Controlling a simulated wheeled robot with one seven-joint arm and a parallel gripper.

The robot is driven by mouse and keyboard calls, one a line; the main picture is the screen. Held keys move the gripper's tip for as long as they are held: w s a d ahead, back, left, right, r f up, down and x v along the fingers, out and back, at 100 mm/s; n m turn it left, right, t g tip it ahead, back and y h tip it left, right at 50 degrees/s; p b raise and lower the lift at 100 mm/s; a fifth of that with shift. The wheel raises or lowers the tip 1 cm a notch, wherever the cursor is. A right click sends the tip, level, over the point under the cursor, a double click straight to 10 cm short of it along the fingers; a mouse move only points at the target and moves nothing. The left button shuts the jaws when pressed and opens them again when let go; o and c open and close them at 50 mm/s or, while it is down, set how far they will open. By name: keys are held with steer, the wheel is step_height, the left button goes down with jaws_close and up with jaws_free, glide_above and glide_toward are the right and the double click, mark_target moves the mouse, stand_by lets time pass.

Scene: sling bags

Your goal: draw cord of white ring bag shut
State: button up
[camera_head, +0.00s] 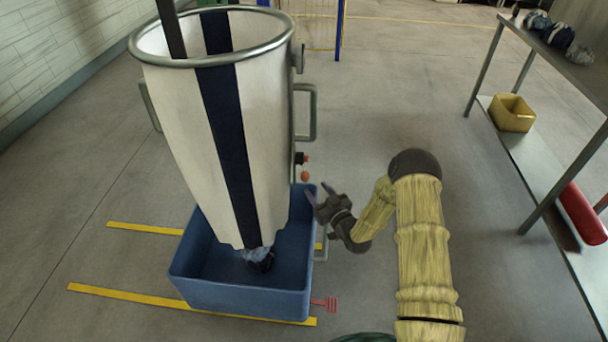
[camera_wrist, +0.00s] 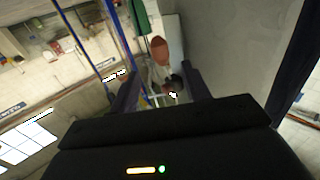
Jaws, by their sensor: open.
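The white ring bag (camera_head: 178,125) has a dark blue stripe and a metal ring (camera_head: 216,62) around its open top. It tapers down into a blue bin (camera_head: 235,297). A small orange-red knob (camera_head: 305,176), possibly the cord's end, hangs at the bag's right side below a red fitting (camera_head: 302,158). My gripper (camera_head: 318,190) is open and empty, just right of the bag and slightly below the knob. In the wrist view, a reddish oval knob (camera_wrist: 159,50) shows beyond and between the open fingers, apart from them. The cord itself is too small to make out.
A side handle (camera_head: 312,112) sticks out from the bag's right. A red lever (camera_head: 325,304) is at the bin's right front corner. Bluish-grey bundled material (camera_head: 257,258) lies in the bin.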

mark_target(307, 178)
steer(key=x, duration=0.9)
steer(key=shift+s, duration=0.1)
jaws_close()
